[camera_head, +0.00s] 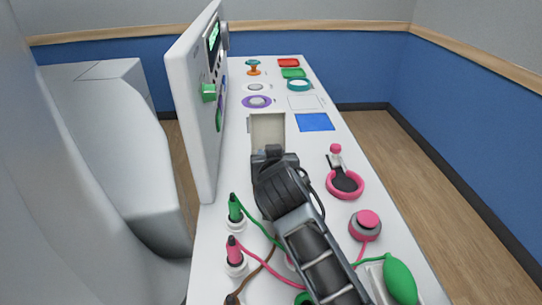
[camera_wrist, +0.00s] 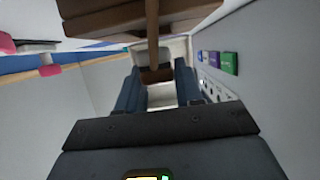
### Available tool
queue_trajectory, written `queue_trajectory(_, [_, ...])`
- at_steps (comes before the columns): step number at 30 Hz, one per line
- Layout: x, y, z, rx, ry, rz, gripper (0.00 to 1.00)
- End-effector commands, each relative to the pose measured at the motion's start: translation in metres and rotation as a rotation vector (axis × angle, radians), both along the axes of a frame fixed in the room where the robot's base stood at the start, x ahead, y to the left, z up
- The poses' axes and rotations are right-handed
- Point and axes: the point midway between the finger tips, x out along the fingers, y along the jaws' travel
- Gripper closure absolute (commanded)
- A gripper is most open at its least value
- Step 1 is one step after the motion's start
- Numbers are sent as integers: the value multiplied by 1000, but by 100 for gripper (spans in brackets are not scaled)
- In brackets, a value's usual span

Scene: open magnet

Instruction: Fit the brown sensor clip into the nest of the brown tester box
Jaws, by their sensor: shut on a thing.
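My gripper (camera_wrist: 160,88) is shut on a small brown piece (camera_wrist: 156,75), which I take to be the brown sensor clip. It sits between the two blue-grey fingers, with a brown strip or cable rising from it. A larger brown shape (camera_wrist: 110,20) crosses the top of the wrist view; I cannot tell whether it is cable or the tester box. In the head view my gripper (camera_head: 268,152) is over the white table at the near end of the beige tray (camera_head: 281,130), and my arm hides the clip. I make out no brown tester box for sure there.
The upright white panel (camera_head: 187,125) stands close on the left, with a green box (camera_head: 208,92). A pink ring stand (camera_head: 345,184) and a pink button (camera_head: 367,222) are on the right. A brown cable (camera_head: 252,278) and other cords lie near my arm. A blue square (camera_head: 315,122) lies bare.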

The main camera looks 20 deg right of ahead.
Motion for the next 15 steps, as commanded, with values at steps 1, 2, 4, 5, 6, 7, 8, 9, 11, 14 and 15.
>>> queue_trajectory(1, [0, 0, -2, 0, 0, 0, 94])
queue_trajectory(2, [0, 0, -2, 0, 0, 0, 94])
queue_trajectory(4, [0, 0, -4, 0, 0, 0, 94])
queue_trajectory(5, [0, 0, -4, 0, 0, 0, 94])
queue_trajectory(6, [0, 0, -5, 0, 0, 0, 94])
queue_trajectory(7, [0, 0, -5, 0, 0, 0, 94])
queue_trajectory(8, [0, 0, -6, 0, 0, 0, 94])
queue_trajectory(9, [0, 0, -7, 0, 0, 0, 94])
queue_trajectory(11, [0, 0, -8, 0, 0, 0, 94])
queue_trajectory(14, [0, 0, -10, 0, 0, 0, 94])
queue_trajectory(15, [0, 0, -10, 0, 0, 0, 94])
